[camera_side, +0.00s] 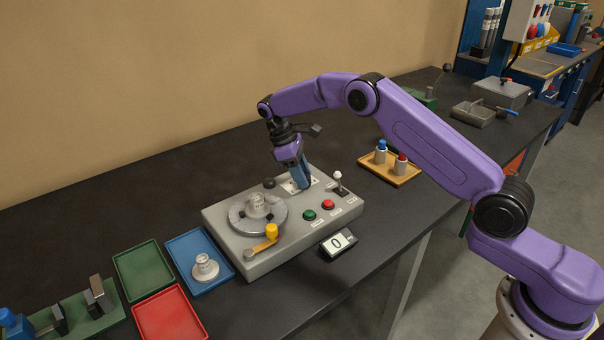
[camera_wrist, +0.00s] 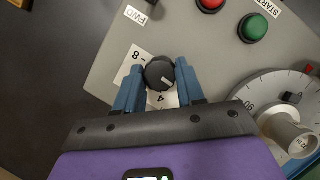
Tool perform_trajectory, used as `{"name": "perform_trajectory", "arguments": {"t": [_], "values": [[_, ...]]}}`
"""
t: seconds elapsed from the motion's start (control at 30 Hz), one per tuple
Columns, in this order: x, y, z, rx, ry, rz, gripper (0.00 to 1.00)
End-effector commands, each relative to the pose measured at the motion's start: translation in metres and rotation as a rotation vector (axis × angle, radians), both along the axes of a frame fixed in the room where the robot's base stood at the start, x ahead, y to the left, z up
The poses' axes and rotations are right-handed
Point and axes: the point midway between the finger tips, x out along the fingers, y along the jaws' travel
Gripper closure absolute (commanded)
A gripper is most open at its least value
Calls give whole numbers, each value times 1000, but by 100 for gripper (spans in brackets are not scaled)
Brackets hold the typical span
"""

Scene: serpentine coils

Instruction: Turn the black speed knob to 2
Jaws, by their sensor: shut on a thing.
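The black speed knob (camera_wrist: 160,73) sits on a white scale plate (camera_wrist: 135,57) on the grey machine panel. My gripper (camera_wrist: 160,78) is shut on it, one blue finger on each side. A short pale mark on the knob points to the lower right in the wrist view. An 8 shows at the upper left of the scale and a 4 below the knob; other numbers are hidden. In the side view my gripper (camera_side: 301,186) reaches down to the back of the panel and hides the knob.
A wooden tray (camera_side: 391,171) stands right; coloured trays (camera_side: 171,315) lie left.

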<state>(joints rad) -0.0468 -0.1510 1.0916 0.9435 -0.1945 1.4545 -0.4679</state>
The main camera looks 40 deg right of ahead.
Motion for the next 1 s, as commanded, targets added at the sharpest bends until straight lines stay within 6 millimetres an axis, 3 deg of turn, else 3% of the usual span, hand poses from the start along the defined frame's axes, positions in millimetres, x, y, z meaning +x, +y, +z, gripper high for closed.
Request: {"name": "perform_trajectory", "arguments": {"t": [0.7, 0.73, 0.8, 1.0], "values": [[2, 1, 1, 1, -8, 82, 92], [2, 1, 1, 1, -8, 82, 58], [1, 1, 1, 1, -8, 81, 36], [1, 1, 0, 2, -4, 80, 36]]}}
